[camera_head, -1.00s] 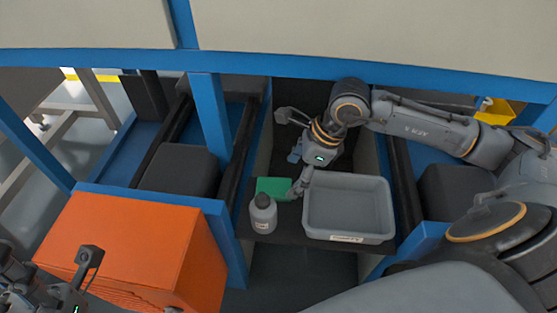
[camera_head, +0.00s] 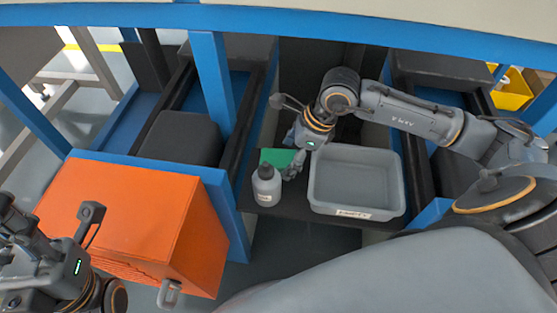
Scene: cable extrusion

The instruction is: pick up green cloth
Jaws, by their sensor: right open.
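The green cloth (camera_head: 275,156) lies on the dark shelf between the blue frames, behind the bottle and left of the grey bin. My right gripper (camera_head: 291,156) reaches down from the right, open, at the cloth's right edge. One finger is close to the cloth's front right corner. I cannot tell whether it touches, and the gripper partly hides that side of the cloth. My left gripper (camera_head: 131,252) is at the lower left, over the orange box, with its fingers wide apart and nothing between them.
A grey bottle (camera_head: 266,188) stands just in front of the cloth. A grey bin (camera_head: 357,205) stands right of my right gripper. An orange box (camera_head: 125,218) fills the lower left. Blue uprights (camera_head: 214,80) and an overhead beam bound the shelf.

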